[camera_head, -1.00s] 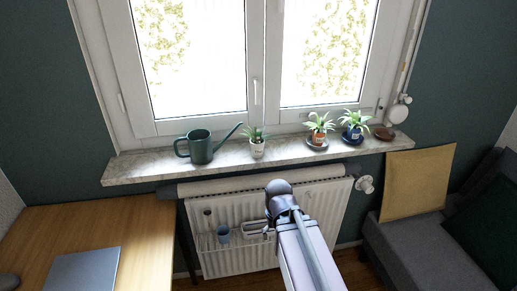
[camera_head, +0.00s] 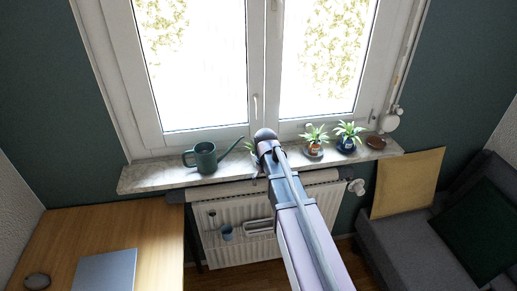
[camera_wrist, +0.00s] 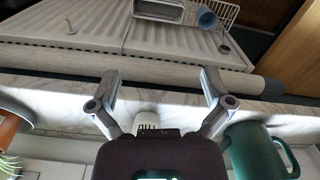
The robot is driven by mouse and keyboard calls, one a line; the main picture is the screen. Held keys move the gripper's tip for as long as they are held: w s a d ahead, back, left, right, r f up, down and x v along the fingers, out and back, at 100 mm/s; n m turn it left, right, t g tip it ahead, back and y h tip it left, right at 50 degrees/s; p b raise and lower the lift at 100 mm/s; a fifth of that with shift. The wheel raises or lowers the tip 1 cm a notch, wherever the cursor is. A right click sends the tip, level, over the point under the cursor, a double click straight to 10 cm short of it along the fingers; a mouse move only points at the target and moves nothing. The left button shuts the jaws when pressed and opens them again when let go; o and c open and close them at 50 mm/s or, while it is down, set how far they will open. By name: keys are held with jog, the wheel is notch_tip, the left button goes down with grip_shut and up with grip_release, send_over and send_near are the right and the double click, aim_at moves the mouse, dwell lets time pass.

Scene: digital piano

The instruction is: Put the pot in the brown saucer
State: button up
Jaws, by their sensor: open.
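The white pot (camera_wrist: 147,120) stands on the windowsill with no saucer visible under it. In the wrist view only its pale rim area shows, mostly hidden by the gripper body. In the head view my arm hides it except for some green leaves. The brown saucer (camera_head: 377,142) lies empty near the right end of the sill. My gripper (camera_wrist: 159,85) is open, its fingers spread apart over the sill edge with the white pot between and below them in the picture. Nothing is held. The gripper's fingers are hidden in the head view.
A green watering can (camera_head: 205,158) stands left of the pot; it also shows close to one finger in the wrist view (camera_wrist: 258,150). An orange pot (camera_head: 314,148) and a blue pot (camera_head: 346,144) stand on saucers to the right. A radiator (camera_head: 240,240) is below the sill.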

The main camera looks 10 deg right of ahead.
jog(key=w+r+n+p, duration=0.2)
jog(key=w+r+p, duration=1)
jog(key=w+r, duration=0.1)
jog(key=shift+w+r, duration=0.2)
jog(key=shift+r, duration=0.05)
jog(key=shift+f, duration=0.1)
notch_tip(320, 180, down, 8)
jog(key=b, duration=0.8)
jog(key=shift+f+b, duration=0.2)
jog(key=shift+b, duration=0.1)
jog(key=shift+f, duration=0.15)
jog(key=shift+w+f+b, duration=0.15)
jog(key=shift+f+b, duration=2.3)
jog(key=shift+b, duration=0.15)
jog(key=c, duration=1.2)
